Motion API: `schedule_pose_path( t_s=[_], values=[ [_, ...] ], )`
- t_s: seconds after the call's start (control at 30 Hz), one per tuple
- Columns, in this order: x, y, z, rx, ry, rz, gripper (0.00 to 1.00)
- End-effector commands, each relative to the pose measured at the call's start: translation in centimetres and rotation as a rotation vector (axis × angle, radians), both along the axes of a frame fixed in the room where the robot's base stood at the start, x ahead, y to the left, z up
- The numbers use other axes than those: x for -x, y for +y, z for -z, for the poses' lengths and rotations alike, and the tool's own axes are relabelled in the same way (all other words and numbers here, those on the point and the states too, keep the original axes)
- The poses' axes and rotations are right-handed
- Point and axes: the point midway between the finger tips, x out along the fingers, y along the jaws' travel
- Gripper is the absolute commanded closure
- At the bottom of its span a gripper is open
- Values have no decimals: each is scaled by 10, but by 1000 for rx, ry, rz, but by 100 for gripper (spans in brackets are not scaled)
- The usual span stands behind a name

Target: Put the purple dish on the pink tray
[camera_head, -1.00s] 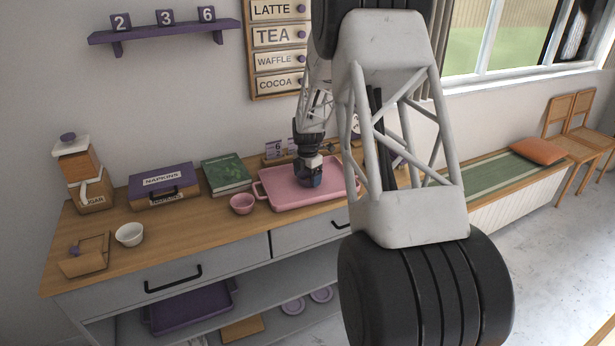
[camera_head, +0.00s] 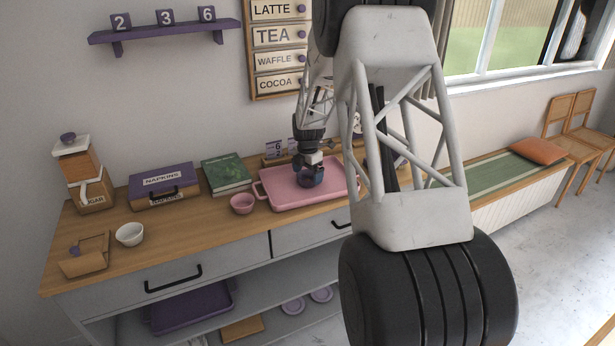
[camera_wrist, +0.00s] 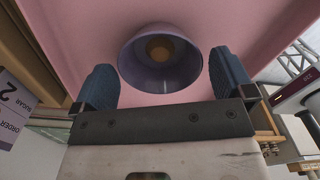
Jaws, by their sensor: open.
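The purple dish (camera_wrist: 140,66) shows in the wrist view with its round mouth facing the camera and a brownish disc inside at its bottom. It appears to rest on the pink tray (camera_wrist: 255,22), just beyond and between my two blue fingertips. My gripper (camera_wrist: 163,80) is open, with a gap between each finger and the dish. In the head view my gripper (camera_head: 311,178) is low over the middle of the pink tray (camera_head: 283,201), which lies on the wooden counter. The dish is hard to tell apart from the fingers there.
A small pink bowl (camera_head: 242,204) stands left of the tray. Bare counter lies between the bowls.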

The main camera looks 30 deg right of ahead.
Motion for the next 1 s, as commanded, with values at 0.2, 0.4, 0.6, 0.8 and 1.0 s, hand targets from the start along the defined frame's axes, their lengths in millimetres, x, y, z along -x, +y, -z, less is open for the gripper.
schedule_pose_path(
  t_s=[0.2, 0.4, 0.6, 0.8, 1.0],
  values=[
    [0, 0, -31, 1, -1, 0, 0],
    [0, 0, -64, 1, -1, 0, 0],
    [0, 0, -90, 0, -1, 0, 0],
    [0, 0, -104, -1, 1, 0, 0],
    [0, 0, -107, -1, 1, 0, 0]
  ],
)
